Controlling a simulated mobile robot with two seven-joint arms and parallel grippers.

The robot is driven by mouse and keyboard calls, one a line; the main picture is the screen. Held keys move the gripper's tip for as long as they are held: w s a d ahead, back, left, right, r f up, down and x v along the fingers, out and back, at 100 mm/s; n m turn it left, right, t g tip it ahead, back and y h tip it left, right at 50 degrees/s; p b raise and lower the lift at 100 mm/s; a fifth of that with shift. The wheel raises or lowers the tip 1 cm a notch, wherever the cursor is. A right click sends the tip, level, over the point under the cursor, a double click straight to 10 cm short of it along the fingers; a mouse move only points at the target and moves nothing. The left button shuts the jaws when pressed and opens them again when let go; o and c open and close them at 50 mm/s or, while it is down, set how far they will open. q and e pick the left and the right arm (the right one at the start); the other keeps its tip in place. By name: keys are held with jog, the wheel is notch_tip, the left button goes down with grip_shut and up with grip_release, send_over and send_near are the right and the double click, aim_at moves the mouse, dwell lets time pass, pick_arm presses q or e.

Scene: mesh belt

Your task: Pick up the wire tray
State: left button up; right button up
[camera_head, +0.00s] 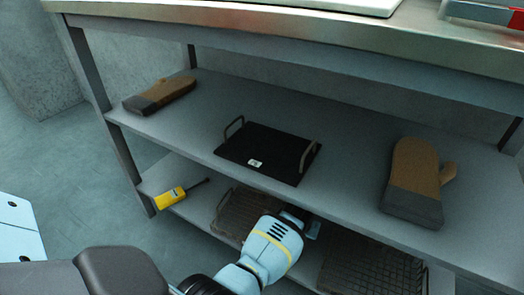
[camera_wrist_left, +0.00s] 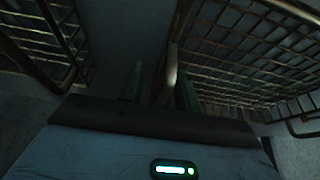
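Two dark wire trays lie on the lower shelf in the head view, one left of my left gripper (camera_head: 308,218) and one to the right (camera_head: 370,268). The gripper reaches in under the upper shelf, and its fingertips are largely hidden there. In the left wrist view, the two green fingers (camera_wrist_left: 160,88) stand apart, with a thin upright handle bar (camera_wrist_left: 172,68) between them, closer to the right finger. The bar appears to belong to the right-hand wire tray (camera_wrist_left: 245,50). The other wire tray (camera_wrist_left: 40,35) shows at left. My right gripper is not in view.
The upper shelf (camera_head: 340,155) overhangs my left gripper; it holds a black tray with handles (camera_head: 265,150) and two brown mitts (camera_head: 415,175) (camera_head: 160,95). A yellow handheld device (camera_head: 170,197) lies at the lower shelf's left end. A metal worktop is above.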

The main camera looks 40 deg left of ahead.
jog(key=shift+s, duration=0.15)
pick_arm(q)
grip_shut()
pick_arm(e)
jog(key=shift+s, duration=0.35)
pick_arm(q)
jog(key=shift+r, duration=0.2)
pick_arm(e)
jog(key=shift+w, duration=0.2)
